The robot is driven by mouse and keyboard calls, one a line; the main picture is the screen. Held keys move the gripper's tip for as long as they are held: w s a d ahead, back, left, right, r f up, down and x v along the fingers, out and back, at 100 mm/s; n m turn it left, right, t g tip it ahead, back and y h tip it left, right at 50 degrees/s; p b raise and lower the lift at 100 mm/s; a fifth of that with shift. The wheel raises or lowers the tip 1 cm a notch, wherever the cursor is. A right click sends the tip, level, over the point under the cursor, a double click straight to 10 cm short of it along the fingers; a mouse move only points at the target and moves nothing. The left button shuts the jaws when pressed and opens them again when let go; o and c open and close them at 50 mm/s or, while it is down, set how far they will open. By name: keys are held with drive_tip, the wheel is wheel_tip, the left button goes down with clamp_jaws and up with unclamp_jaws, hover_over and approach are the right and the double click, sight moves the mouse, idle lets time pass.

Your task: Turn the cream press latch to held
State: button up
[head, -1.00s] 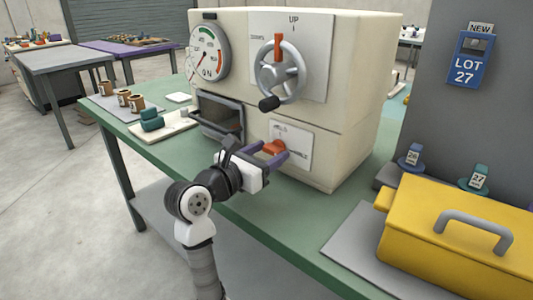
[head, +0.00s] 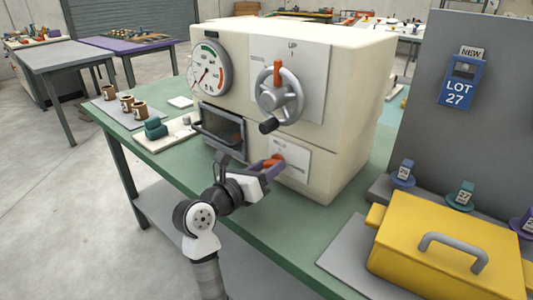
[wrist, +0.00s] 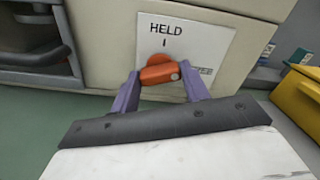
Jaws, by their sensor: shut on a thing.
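The cream press (head: 345,120) stands on the green bench. Its latch is a small orange-red handle (head: 274,160) on a white plate (head: 296,160) low on the front. In the wrist view the latch (wrist: 160,72) lies roughly level, with a pale dot at its right end. The word HELD and a tick mark are above it; a smaller label, too blurred to read, is to its right. My gripper (wrist: 165,82) has its purple fingers on either side of the latch, shut on its ends. It also shows in the head view (head: 268,167).
A handwheel (head: 280,95) with a dark knob sticks out above the latch. A dark window with a bar handle (head: 220,130) is left of my gripper. A yellow lidded box (head: 450,245) stands on a grey mat at the right. The bench front between them is clear.

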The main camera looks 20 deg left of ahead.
drive_tip(key=n+p, duration=0.2)
drive_tip(key=p, duration=0.2)
drive_tip(key=r+n+p, duration=0.1)
drive_tip(key=n+p, duration=0.1)
drive_tip(key=p, duration=0.2)
drive_tip(key=shift+n, duration=0.4)
drive_tip(key=n+p, duration=0.3)
drive_tip(key=p, duration=0.4)
drive_tip(key=shift+n, duration=0.3)
drive_tip(key=n+p, duration=0.2)
drive_tip(key=p, duration=0.1)
drive_tip(key=shift+a+f+n, duration=0.1)
drive_tip(key=shift+f+n, duration=0.2)
drive_tip(key=shift+f+n+p, duration=0.2)
drive_tip(key=shift+n+p, duration=0.55)
drive_tip(key=shift+n, duration=0.65)
drive_tip(key=o, duration=1)
